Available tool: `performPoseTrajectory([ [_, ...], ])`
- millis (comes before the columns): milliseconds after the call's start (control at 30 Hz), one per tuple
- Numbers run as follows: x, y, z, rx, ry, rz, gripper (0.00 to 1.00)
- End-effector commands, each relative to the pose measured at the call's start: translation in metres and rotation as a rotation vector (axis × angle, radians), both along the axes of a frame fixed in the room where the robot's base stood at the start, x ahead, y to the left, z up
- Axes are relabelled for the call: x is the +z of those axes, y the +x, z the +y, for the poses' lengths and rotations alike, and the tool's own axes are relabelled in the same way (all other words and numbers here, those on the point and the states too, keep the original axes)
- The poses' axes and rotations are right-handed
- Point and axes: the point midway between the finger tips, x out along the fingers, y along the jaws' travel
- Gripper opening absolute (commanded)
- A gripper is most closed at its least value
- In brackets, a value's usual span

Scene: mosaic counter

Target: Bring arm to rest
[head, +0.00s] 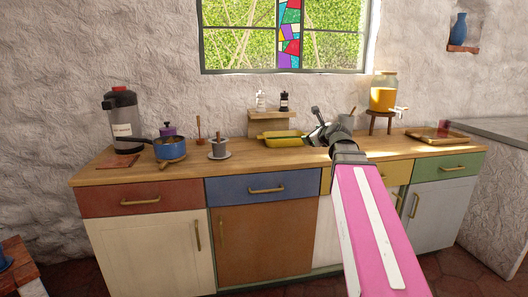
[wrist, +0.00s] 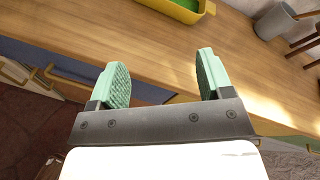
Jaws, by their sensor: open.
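My gripper (wrist: 162,82) is open in the wrist view, with its two green fingers apart and nothing between them. It is above the front part of the wooden counter (wrist: 150,45). In the head view my pink arm reaches up from the lower right, and its wrist end is over the counter, right of the yellow tray (head: 280,138). The fingers are hard to make out in the head view.
A blue pot (head: 170,149), a large flask (head: 124,122) and a small grey cup (head: 219,147) stand on the counter's left. A drink dispenser (head: 383,95) on a stool and a tray (head: 436,136) are at right. The counter's front middle is clear.

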Motion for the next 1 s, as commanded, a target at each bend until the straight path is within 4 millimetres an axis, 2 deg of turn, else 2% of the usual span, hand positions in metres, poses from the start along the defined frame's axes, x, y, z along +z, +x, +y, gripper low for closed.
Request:
performPoseTrajectory([
  [267, -0.126, -0.023, 0.016, 0.252, -0.524, 0.109, 0.73],
  [467, -0.216, -0.055, 0.023, 0.536, -0.897, 0.175, 0.73],
  [700, -0.313, -0.108, 0.024, 0.967, -1.264, 0.219, 0.73],
  [900, -0.381, -0.161, 0.019, 1.392, -1.478, 0.209, 0.73],
  [1000, -0.406, -0.186, 0.015, 1.592, -1.54, 0.19, 0.73],
])
